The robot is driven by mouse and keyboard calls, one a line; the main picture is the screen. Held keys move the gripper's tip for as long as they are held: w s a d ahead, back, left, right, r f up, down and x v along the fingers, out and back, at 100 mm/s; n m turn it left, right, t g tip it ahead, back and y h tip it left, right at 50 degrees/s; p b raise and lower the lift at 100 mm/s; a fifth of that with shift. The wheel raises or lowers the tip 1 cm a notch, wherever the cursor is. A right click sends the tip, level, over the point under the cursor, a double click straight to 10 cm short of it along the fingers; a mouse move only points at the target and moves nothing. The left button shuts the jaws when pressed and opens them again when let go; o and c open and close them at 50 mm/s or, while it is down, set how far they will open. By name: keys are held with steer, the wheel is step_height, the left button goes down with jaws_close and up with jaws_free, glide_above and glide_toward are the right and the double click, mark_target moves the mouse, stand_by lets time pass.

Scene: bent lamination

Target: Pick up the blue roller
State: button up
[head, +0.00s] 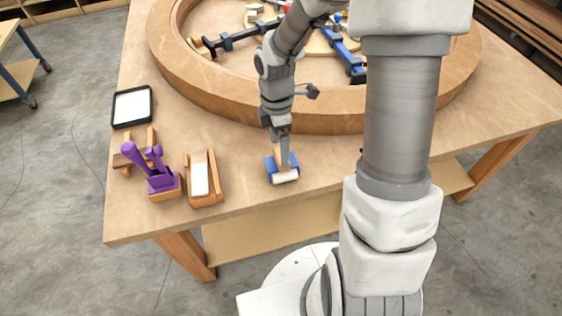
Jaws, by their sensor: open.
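The blue roller (286,178) lies on the tabletop near its front edge, with a white cylinder at the front, blue sides and a wooden part behind. My gripper (284,160) points down directly over it, with its fingers reaching down to the roller's wooden part. The gripper is open. The fingers hide part of the roller, and I cannot tell whether they touch it.
A wooden holder with a white insert (200,180) stands left of the roller. Further left are a purple clamp-like tool (155,170) and a black-rimmed white tray (132,106). A large curved wooden ring (215,100) fills the table (150,225) behind.

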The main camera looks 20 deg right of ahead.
steer(key=shift+s+d+f+b, duration=0.1)
steer(key=shift+s+f+b, duration=0.1)
steer(key=shift+f, duration=0.85)
steer(key=shift+s+d+f+b, duration=0.1)
steer(key=shift+f+b, duration=0.15)
steer(key=shift+f, duration=0.8)
steer(key=shift+s+d+f+b, duration=0.1)
steer(key=shift+s+f+b, duration=0.1)
steer(key=shift+f, duration=0.85)
steer(key=shift+a, duration=0.1)
steer(key=c, duration=1.4)
steer(key=shift+c, duration=0.2)
steer(key=shift+r, duration=0.2)
steer(key=shift+w+r, duration=0.1)
steer(key=shift+r, duration=0.15)
jaws_close()
steer(key=r, duration=0.1)
steer(key=r+p, duration=0.1)
steer(key=r, duration=0.2)
steer(key=shift+d, duration=0.3)
steer(key=s+d+r+p, duration=0.2)
steer(key=d+r, duration=0.4)
steer(key=d, duration=0.5)
steer(key=shift+s, duration=0.3)
